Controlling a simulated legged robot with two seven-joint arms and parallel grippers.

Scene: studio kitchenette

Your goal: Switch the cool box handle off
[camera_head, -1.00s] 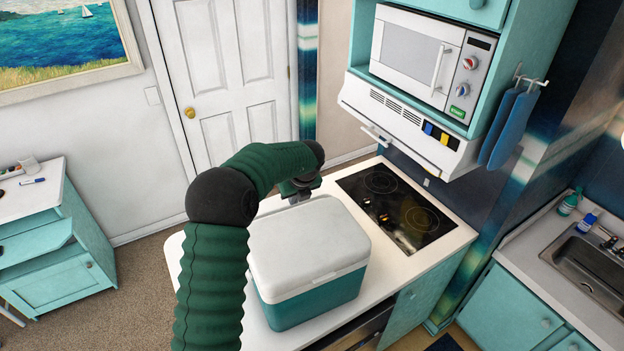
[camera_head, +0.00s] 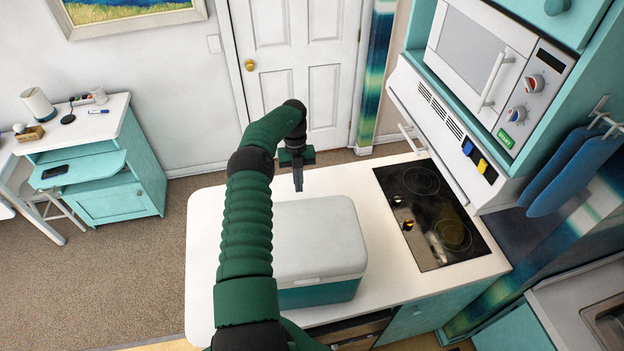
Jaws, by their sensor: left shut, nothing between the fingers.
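The cool box (camera_head: 318,240) stands on the white counter, with a white lid and a teal body. Its lid looks closed. I cannot make out a separate handle; part of the box's left side is hidden behind my left arm. My left gripper (camera_head: 298,186) is shut and empty, pointing down above the far edge of the lid. I cannot tell whether it touches the lid. My right gripper is not in view.
The white counter (camera_head: 205,225) has a black cooktop (camera_head: 432,215) right of the box. A microwave (camera_head: 478,62) and a range hood (camera_head: 440,125) overhang the cooktop's right side. A teal desk (camera_head: 125,190) stands apart at the left. The counter between box and cooktop is clear.

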